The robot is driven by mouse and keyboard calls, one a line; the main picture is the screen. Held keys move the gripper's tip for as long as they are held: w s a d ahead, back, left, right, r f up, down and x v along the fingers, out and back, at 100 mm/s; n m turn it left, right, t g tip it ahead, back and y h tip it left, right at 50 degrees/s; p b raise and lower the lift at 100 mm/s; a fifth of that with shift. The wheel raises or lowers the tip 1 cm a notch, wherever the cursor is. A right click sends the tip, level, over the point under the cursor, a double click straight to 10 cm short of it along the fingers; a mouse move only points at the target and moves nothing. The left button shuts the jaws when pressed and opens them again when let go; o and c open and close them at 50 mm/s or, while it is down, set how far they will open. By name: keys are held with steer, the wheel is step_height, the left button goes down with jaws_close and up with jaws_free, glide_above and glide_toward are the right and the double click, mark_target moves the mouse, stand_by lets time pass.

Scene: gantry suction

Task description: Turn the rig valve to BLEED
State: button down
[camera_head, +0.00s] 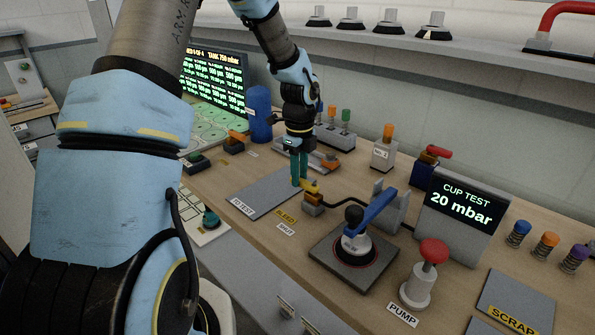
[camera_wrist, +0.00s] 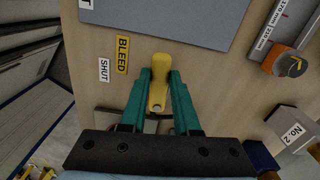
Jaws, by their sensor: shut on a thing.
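The rig valve has a yellow lever (camera_head: 311,187) on a small block, left of the cup test rig in the head view. My gripper (camera_head: 299,183) reaches down to the lever's left end. In the wrist view my teal fingers (camera_wrist: 159,80) stand on both sides of the yellow lever (camera_wrist: 158,88) and are shut on it. A yellow BLEED label (camera_head: 286,217) and a white SHUT label (camera_head: 286,229) lie on the bench near the valve. In the wrist view the BLEED label (camera_wrist: 122,54) and SHUT label (camera_wrist: 104,70) are left of the lever.
The cup test display (camera_head: 461,205) reads 20 mbar. A blue arm with a suction cup (camera_head: 357,245) stands on a dark plate right of the valve. A red-topped pump (camera_head: 419,285) is in front. A grey CO TEST plate (camera_head: 262,195) lies flat left of my gripper.

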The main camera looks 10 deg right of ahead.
mark_target(301, 177)
steer(key=shift+w+d+r+m+p, duration=0.15)
steer(key=shift+d+m+p, duration=0.2)
steer(key=shift+m, duration=0.25)
steer(key=c, duration=0.6)
jaws_free()
steer(key=shift+c, duration=0.2)
step_height(301, 177, up, 11)
steer(key=b, duration=0.2)
steer(key=shift+f, duration=0.2)
steer(key=shift+a, duration=0.1)
